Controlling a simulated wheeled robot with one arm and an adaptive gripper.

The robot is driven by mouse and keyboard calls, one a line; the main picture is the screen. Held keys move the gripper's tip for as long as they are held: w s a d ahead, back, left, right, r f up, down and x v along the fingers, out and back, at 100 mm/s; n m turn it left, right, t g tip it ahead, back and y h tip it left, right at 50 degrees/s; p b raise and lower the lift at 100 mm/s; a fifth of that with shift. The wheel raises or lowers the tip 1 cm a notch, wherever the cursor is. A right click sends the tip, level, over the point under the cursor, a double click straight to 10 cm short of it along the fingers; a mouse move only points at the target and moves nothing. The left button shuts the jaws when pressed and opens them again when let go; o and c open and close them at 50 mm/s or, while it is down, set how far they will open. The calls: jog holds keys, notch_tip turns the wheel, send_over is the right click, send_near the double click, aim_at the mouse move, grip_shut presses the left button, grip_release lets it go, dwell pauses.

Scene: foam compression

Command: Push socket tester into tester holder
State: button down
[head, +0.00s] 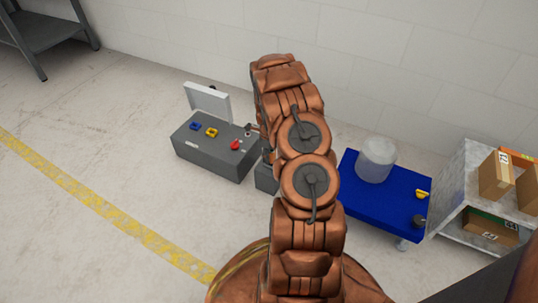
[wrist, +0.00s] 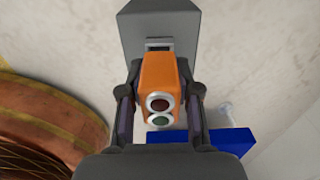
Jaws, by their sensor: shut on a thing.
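The socket tester (wrist: 160,84) is an orange block with a red and a green round light on its face, seen in the wrist view. My gripper (wrist: 157,85) is shut on it, with one finger on each side. The tester holder (wrist: 160,19) is a grey block with a dark slot, just beyond the tester's far end. I cannot tell whether the tester's end touches the slot. In the head view the holder (head: 266,178) shows partly, beside the grey box, and my arm hides the gripper and tester.
A grey box (head: 214,150) with a raised lid and blue, yellow and red parts stands to the left. A blue table (head: 376,208) with a translucent container (head: 377,159) stands to the right. A shelf (head: 458,192) with cardboard boxes is at the far right. Open floor lies left.

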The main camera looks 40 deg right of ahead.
jog(key=shift+f, duration=0.8)
jog(key=c, duration=0.7)
grip_release()
jog(key=shift+c, duration=0.2)
jog(key=shift+r, duration=0.25)
jog(key=shift+r+p, duration=0.5)
jog(key=shift+r, duration=2.25)
jog(key=shift+r, duration=0.1)
